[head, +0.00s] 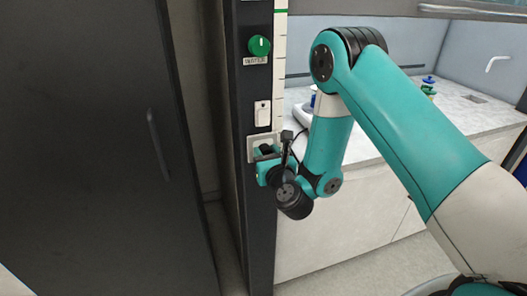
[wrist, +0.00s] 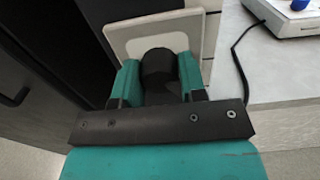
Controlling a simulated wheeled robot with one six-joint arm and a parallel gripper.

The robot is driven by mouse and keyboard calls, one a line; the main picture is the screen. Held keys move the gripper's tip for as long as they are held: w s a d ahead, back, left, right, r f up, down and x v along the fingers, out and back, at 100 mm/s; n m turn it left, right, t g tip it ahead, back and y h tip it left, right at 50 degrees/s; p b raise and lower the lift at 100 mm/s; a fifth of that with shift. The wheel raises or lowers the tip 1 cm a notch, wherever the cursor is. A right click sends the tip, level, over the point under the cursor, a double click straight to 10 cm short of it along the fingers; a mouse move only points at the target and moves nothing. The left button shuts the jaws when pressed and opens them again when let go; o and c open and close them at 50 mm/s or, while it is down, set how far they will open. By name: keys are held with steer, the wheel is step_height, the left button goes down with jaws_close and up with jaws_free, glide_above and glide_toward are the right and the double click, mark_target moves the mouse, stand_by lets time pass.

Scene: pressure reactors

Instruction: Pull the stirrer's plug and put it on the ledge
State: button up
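The stirrer's black plug (wrist: 158,64) sits at a pale socket plate (wrist: 120,42) on the dark post. My gripper (wrist: 160,76) has its teal fingers on either side of the plug, seemingly touching it. I see no clear gap between plug and plate. In the head view my gripper (head: 268,163) is up against the socket plate (head: 251,149), and the plug is mostly hidden. A black cord (wrist: 236,62) runs from the white stirrer (wrist: 290,17) on the counter down behind my gripper. No separate ledge can be made out.
A green knob (head: 259,46) and a white switch (head: 262,113) are above the socket on the post (head: 260,215). A dark cabinet door (head: 95,150) stands left.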

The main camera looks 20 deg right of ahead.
steer(key=shift+s+f, duration=0.1)
jaws_close()
steer(key=shift+s+b, duration=2.9)
steer(key=shift+b, duration=0.9)
step_height(320, 180, up, 4)
steer(key=p, duration=0.3)
steer(key=shift+p, duration=0.4)
